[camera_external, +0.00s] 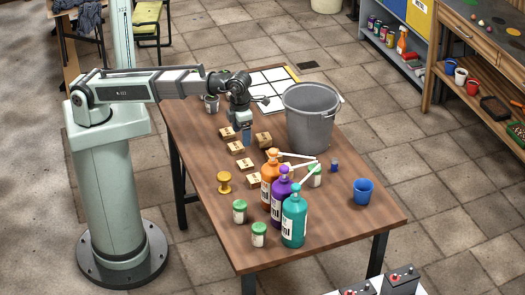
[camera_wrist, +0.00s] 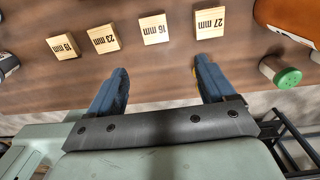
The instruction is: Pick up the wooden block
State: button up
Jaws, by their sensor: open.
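Several small wooden blocks lie on the brown table. In the wrist view they form a row with printed sizes: a block at the left (camera_wrist: 63,46), a "23 mm" block (camera_wrist: 104,38), another block (camera_wrist: 154,29) and a "27 mm" block (camera_wrist: 209,22). The external view shows blocks at the back left (camera_external: 227,133), back right (camera_external: 264,139), middle (camera_external: 244,163) and front (camera_external: 253,181). My gripper (camera_external: 245,140) points down among the back blocks. In the wrist view my gripper (camera_wrist: 162,68) has its blue fingers spread, with nothing between them. The blocks lie beyond the fingertips.
A grey bucket (camera_external: 311,120) stands right of my gripper. Orange (camera_external: 270,180), purple (camera_external: 280,200) and teal (camera_external: 294,220) pump bottles stand in front. A wooden spool (camera_external: 224,182), green-lidded jars (camera_external: 239,212) and a blue cup (camera_external: 363,191) are also on the table (camera_external: 345,232). Its front right is clear.

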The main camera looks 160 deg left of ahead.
send_over(245, 163)
jog(key=f, duration=0.8)
jog(key=shift+w+d+f, duration=0.1)
jog(key=shift+w+d, duration=0.2)
jog(key=shift+w, duration=0.1)
jog(key=shift+s+a+f, duration=0.15)
jog(key=shift+f, duration=1.2)
jog(key=shift+s+a+f, duration=0.15)
jog(key=shift+f, duration=1.2)
jog(key=c, duration=1.1)
jog(key=shift+r, duration=0.15)
notch_tip(245, 163, up, 10)
jog(key=shift+f, duration=0.1)
